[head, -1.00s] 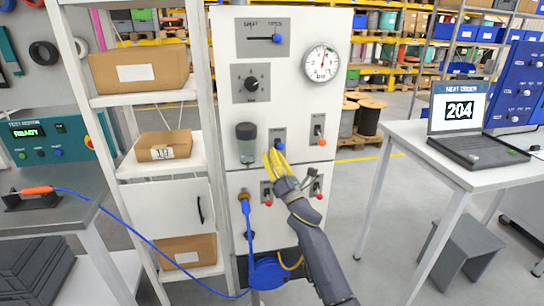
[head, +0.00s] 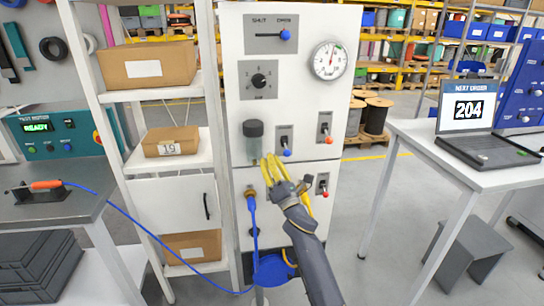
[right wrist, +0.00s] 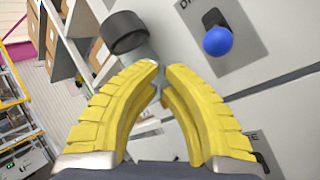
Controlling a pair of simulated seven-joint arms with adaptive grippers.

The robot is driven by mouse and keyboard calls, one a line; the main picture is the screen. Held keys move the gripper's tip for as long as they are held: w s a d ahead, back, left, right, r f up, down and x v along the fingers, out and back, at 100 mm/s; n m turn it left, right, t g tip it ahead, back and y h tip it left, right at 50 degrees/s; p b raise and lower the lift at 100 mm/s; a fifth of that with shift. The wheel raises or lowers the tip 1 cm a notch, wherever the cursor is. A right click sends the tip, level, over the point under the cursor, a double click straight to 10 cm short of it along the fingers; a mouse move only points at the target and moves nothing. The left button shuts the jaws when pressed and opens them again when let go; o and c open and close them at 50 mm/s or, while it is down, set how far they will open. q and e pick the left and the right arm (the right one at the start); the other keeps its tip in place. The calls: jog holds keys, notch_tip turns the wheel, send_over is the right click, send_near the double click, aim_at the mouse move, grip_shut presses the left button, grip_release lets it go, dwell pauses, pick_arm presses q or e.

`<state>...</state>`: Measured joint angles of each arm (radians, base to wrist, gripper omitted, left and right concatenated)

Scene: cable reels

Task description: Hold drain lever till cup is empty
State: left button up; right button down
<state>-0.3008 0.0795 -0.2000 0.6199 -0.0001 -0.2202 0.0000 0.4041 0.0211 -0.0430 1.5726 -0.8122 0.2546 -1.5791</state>
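The drain lever (head: 285,142) is on the white panel and ends in a blue ball knob. The blue knob (right wrist: 217,41) is at the upper right of the right wrist view, beside my fingers and apart from them. The cup (head: 254,146) has a dark cap and a clear body, left of the lever. Its dark cap (right wrist: 125,33) also shows in the right wrist view, with the clear body partly behind my fingertips. I cannot tell any liquid level. My right gripper (head: 273,164) is below and left of the knob, its yellow fingertips nearly together, with nothing between them. My left gripper is out of view.
Two red-knobbed levers (head: 324,128) (head: 322,184) are on the panel right of my gripper. A blue hose (head: 253,220) hangs below the cup. A shelf with boxes (head: 172,141) stands left, and a table with a laptop (head: 487,147) stands right.

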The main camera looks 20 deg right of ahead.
jog(key=s+d+r, duration=0.1)
jog(key=s, duration=0.7)
jog(key=shift+s+d+r, duration=0.25)
jog(key=shift+s+d, duration=0.15)
